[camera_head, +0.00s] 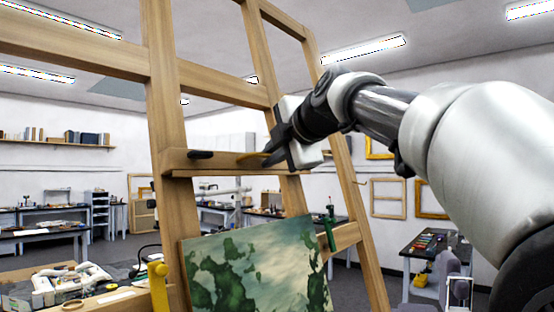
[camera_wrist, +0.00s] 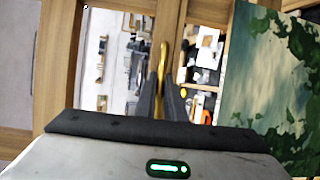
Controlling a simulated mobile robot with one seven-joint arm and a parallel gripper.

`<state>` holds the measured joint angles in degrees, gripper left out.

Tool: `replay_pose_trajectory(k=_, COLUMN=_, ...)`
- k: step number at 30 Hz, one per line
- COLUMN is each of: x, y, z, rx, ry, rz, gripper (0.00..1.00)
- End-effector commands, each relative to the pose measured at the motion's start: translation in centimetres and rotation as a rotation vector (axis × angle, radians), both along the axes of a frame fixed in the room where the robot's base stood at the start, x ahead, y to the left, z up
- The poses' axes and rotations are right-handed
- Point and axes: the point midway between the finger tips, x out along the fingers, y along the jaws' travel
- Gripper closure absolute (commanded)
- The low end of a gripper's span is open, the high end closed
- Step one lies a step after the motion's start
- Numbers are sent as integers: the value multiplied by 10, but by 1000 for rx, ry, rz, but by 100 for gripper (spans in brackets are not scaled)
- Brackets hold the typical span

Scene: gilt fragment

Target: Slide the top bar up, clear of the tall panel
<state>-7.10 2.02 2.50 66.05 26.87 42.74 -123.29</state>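A wooden easel holds the top bar (camera_head: 222,172), a wooden ledge crossing between the uprights. In the head view it is above the tall panel (camera_head: 258,268), a painting in greens and pale blue, with a visible gap between them. A dark piece and a thin yellow handle (camera_head: 252,155) are on the bar. My gripper (camera_head: 268,158) reaches the handle from the right. In the wrist view my gripper (camera_wrist: 162,88) has its dark fingers close together on both sides of the yellow handle (camera_wrist: 163,60). The panel (camera_wrist: 270,70) stands at the right there.
The easel's left upright (camera_head: 165,120) and right upright (camera_head: 345,190) flank the bar. An upper crosspiece (camera_head: 215,82) crosses above it. A green clamp or tool (camera_head: 330,228) stands beside the panel. A cluttered table (camera_head: 75,290) is at the lower left, and workbenches stand behind.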

Motion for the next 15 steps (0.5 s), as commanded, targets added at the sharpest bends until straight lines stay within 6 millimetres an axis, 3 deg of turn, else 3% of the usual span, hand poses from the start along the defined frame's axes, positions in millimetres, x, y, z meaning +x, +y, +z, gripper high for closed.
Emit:
replay_pose_trajectory(k=1, x=0, y=0, z=-1, rx=-2, ry=2, rz=0, gripper=84)
replay_pose_trajectory(k=3, x=0, y=0, z=-1, rx=-2, ry=2, rz=0, gripper=72)
replay_pose_trajectory(k=15, x=-5, y=-3, z=-1, rx=-2, ry=3, rz=0, gripper=72)
